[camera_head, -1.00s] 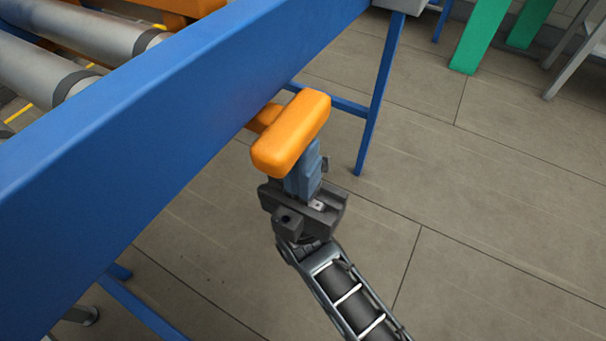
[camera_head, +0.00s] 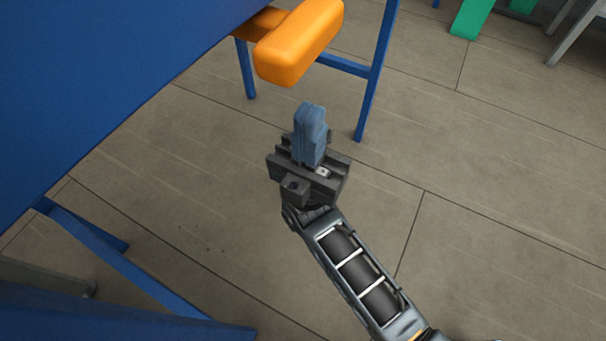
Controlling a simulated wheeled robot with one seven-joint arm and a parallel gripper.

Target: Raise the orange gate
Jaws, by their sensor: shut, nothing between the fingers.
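The orange gate's handle (camera_head: 298,42) is a rounded orange block at the top middle of the head view. It joins an orange arm that runs behind the blue side beam (camera_head: 130,85). The rest of the gate is out of view. My gripper (camera_head: 311,112) is just below the handle in the picture, with its blue fingers together and nothing between them. A gap of floor shows between the fingertips and the handle, so they look apart.
Blue frame legs (camera_head: 377,75) stand behind the handle, and another blue strut (camera_head: 125,270) is at lower left. A green post (camera_head: 478,15) and a grey leg (camera_head: 580,30) are at upper right. The tiled floor (camera_head: 490,200) is clear on the right.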

